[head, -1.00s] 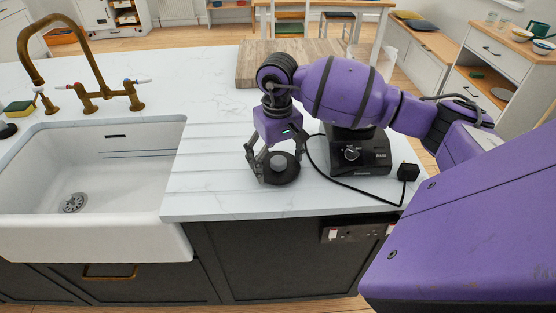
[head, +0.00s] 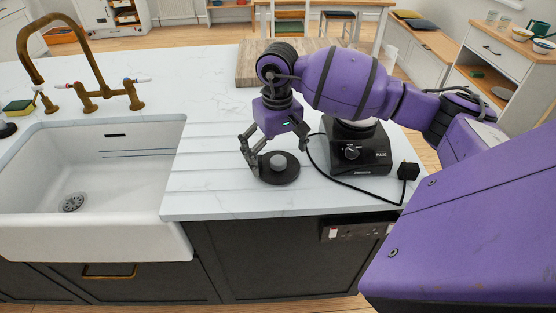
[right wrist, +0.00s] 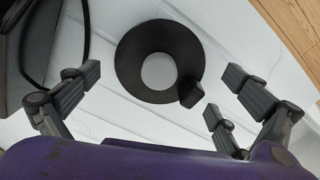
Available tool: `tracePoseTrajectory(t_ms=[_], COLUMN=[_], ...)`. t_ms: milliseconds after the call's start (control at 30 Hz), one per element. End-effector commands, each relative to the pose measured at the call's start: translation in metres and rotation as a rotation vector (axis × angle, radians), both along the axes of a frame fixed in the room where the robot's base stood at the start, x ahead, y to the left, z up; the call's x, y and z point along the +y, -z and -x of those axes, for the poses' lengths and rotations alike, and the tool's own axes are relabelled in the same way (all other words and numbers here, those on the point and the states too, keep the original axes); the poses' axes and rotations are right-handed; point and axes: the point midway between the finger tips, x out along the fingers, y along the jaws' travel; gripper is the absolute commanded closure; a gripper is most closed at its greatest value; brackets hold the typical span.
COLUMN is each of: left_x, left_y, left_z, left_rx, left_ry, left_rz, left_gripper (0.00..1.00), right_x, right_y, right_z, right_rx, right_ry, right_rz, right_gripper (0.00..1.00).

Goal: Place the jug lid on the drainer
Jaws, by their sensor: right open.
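The jug lid (head: 289,176) is a black disc with a pale grey centre. It lies on the grooved drainer (head: 205,165) of the white worktop, right of the sink. My right gripper (head: 279,156) is open just above and behind the lid, its fingers spread apart. In the right wrist view the lid (right wrist: 140,84) lies beyond and between the open fingertips (right wrist: 150,86), with a small black tab on its edge. Nothing is held between the fingers. My left gripper is not in view.
A black blender base (head: 358,150) stands right of the lid, with its cable and plug (head: 408,172) on the worktop. A wooden board (head: 246,68) lies behind my right arm. The white sink (head: 130,225) and brass tap (head: 88,100) are at the left. The worktop's front edge is close to the lid.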

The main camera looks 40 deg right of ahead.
Motion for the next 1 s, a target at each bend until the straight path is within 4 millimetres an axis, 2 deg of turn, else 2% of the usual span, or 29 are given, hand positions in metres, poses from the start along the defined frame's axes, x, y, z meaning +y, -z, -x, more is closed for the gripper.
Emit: tracePoseTrajectory(t_ms=[300, 500, 700, 933, 1000], left_x=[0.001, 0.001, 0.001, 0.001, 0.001], left_y=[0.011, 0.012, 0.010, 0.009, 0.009], left_z=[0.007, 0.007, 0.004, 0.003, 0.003], left_rx=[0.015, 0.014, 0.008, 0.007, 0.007], left_ry=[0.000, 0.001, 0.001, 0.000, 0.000], left_rz=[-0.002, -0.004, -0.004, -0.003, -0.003], left_gripper=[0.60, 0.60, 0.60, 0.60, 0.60], right_x=[0.000, 0.000, 0.000, 0.000, 0.006], right_y=[-0.066, -0.094, -0.103, -0.103, -0.097], right_z=[0.000, 0.000, 0.001, 0.001, 0.003], right_rx=[0.001, 0.003, 0.005, 0.006, 0.014], right_ry=[-0.001, 0.000, 0.000, 0.001, 0.007], right_rz=[0.003, 0.001, 0.001, 0.000, -0.022], right_gripper=[0.00, 0.00, 0.00, 0.00, 0.00])
